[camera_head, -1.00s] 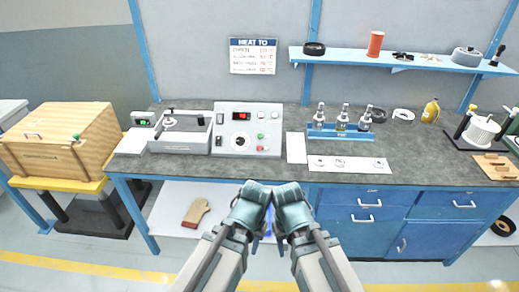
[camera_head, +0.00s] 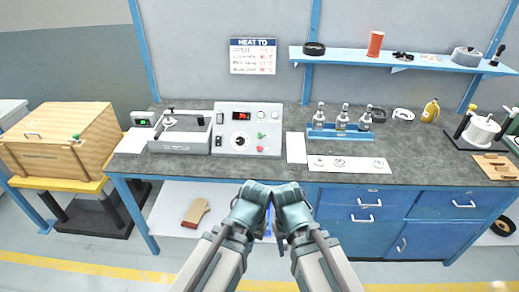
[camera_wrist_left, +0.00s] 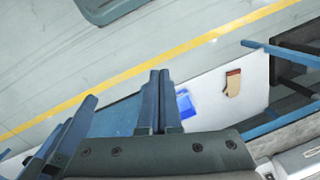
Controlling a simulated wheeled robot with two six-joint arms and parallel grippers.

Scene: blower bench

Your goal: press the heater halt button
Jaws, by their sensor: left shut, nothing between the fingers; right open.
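The heater control box (camera_head: 247,118) stands on the bench, a pale unit with a lit red display (camera_head: 240,116) and a round dark dial. On its right side are a green button (camera_head: 261,136) and, below it, a small red button (camera_head: 259,148); their labels are too small to read. My left gripper (camera_wrist_left: 158,75) is shut and empty in the left wrist view, over the floor and lower shelf. My right gripper (camera_head: 281,246) is open, low in front of the bench's front edge. Both grippers are well apart from the box.
A balance-like tray unit (camera_head: 180,142) stands left of the box. A blue rack (camera_head: 340,135) with bottles and a white sheet lie to its right. The bench front edge and blue drawers (camera_head: 368,203) are close before my arms. A glove (camera_head: 195,212) lies on the lower shelf.

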